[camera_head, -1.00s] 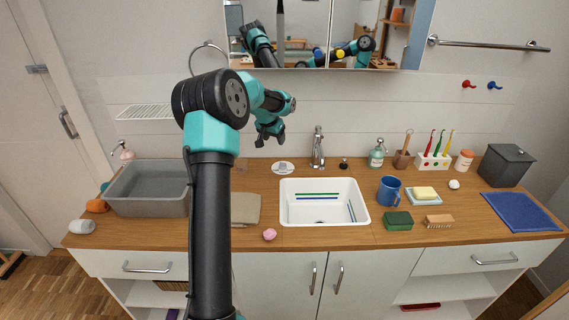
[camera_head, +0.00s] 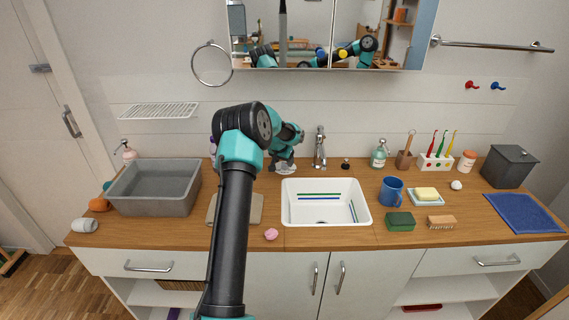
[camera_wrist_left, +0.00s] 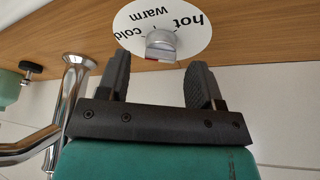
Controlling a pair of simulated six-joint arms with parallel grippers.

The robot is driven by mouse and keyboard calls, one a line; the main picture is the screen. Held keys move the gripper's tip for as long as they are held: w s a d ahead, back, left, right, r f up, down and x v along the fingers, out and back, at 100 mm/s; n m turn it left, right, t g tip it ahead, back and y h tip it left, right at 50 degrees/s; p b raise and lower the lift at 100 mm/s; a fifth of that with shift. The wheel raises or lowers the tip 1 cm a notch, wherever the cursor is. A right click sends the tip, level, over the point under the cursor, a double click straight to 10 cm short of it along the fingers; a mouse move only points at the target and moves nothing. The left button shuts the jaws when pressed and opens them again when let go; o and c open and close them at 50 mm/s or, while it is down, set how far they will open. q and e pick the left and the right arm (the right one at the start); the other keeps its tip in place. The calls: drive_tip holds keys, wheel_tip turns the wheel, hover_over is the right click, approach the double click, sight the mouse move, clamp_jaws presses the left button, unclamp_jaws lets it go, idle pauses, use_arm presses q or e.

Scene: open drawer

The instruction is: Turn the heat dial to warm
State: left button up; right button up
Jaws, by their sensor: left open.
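The heat dial shows in the left wrist view as a white disc (camera_wrist_left: 193,28) lettered "hot", "warm" and "cold". A grey knob (camera_wrist_left: 161,43) sits at its middle; I cannot tell which word it points to. In the head view the dial (camera_head: 288,170) lies on the counter left of the tap, partly hidden by my gripper. My left gripper (camera_head: 285,166) points down just above it. In the wrist view its fingers (camera_wrist_left: 160,65) are open and empty, one towards either side of the knob, with no clear contact. My right gripper is not directly in view.
The tap (camera_head: 319,148) stands close to the right of the dial, behind the white sink (camera_head: 327,218). A grey basin (camera_head: 153,203) stands to the left. A pink lump (camera_head: 271,234) lies near the front edge. The mirror cabinet hangs above.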

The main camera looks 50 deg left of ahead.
use_arm(q)
drive_tip(key=shift+x, duration=1)
drive_tip(key=c, duration=0.9)
